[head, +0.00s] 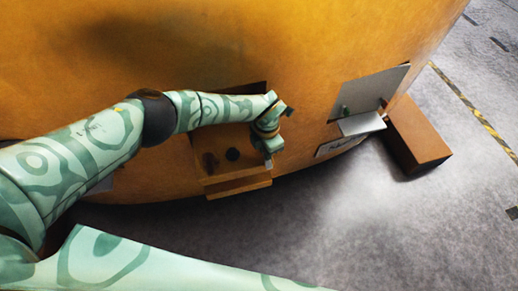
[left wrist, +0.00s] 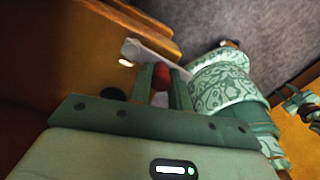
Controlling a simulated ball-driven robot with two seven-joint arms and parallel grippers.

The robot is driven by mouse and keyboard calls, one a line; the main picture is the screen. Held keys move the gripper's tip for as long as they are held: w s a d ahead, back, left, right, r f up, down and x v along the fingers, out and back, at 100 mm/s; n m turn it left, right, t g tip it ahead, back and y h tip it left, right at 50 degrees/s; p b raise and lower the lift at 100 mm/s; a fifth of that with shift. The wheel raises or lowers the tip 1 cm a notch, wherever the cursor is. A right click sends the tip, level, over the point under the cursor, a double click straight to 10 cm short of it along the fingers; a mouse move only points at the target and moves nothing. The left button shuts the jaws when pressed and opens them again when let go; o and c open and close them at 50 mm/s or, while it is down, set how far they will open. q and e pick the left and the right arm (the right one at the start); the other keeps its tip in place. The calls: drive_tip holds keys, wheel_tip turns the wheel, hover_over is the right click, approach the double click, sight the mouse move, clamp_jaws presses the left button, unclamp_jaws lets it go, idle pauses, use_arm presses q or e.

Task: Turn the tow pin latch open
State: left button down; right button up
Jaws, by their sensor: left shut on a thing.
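In the left wrist view a pale grey bar (left wrist: 150,55), which looks like the tow pin latch's lever, runs slantwise just beyond my left fingers. A red knob-like part (left wrist: 160,77) sits between the two fingers of my left gripper (left wrist: 162,86), which is shut on it. In the head view my left gripper (head: 268,156) is at the right side of a recess in the big orange casting (head: 200,60); the fingers and knob are too small to make out there. The latch's mounting is mostly hidden. My right gripper is not in view.
The recess has a protruding lower ledge (head: 238,184) and a round dark spot (head: 232,154) inside. To the right, a grey plate and shelf (head: 362,124) stick out from the casting, beside a brown block (head: 416,137). The grey floor (head: 380,220) beyond is open.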

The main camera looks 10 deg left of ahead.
use_arm(q)
drive_tip(key=shift+d+n, duration=0.15)
drive_tip(key=shift+n, duration=0.15)
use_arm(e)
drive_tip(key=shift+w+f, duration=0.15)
use_arm(q)
drive_tip(key=c, duration=1.3)
unclamp_jaws()
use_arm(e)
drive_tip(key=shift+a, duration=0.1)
use_arm(q)
wheel_tip(320, 180, up, 16)
drive_tip(key=p, duration=0.5)
drive_tip(key=shift+r, duration=0.15)
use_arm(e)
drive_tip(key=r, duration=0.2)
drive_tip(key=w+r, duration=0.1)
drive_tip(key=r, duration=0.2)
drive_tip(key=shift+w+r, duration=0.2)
